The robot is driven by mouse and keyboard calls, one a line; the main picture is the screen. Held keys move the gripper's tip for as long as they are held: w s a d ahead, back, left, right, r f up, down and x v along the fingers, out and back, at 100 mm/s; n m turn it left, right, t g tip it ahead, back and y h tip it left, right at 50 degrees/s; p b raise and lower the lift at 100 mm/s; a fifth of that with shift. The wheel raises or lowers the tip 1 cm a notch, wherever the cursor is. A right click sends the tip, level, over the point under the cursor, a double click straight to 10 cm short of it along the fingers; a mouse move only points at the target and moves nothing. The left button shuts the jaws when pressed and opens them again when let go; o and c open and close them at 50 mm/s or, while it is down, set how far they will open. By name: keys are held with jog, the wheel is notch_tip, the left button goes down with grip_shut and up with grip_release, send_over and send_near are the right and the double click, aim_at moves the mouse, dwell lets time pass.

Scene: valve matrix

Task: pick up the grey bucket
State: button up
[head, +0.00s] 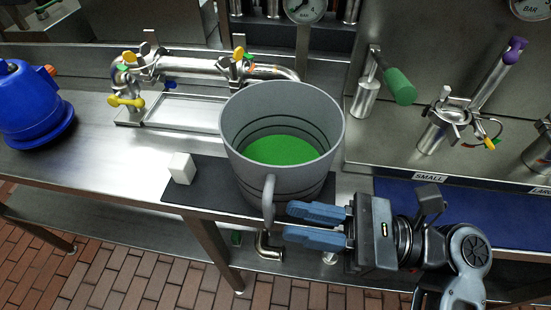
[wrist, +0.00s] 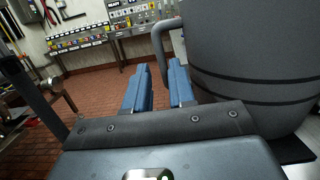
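The grey bucket (head: 285,180) stands upright on a dark mat (head: 213,182) at the bench's front edge, with green contents (head: 281,150) inside. Its curved handle (head: 268,198) faces the front edge. My gripper (head: 286,220) is at the front right of the bucket, its two blue fingers parted and pointing left toward the handle. In the wrist view, the bucket (wrist: 255,60) fills the right side, and its handle (wrist: 161,45) lies just beyond the open fingertips (wrist: 158,66).
A white block (head: 181,168) sits on the mat left of the bucket. Steel piping with yellow handles (head: 190,68) lies behind it. A blue container (head: 32,105) stands at far left. A blue mat (head: 450,205) lies right. Brick floor (head: 90,270) is open in front.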

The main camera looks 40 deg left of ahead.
aim_at(269, 224)
jog(key=x, duration=0.5)
jog(key=shift+a, duration=0.2)
jog(key=shift+w, duration=0.1)
grip_shut()
dwell(1.1)
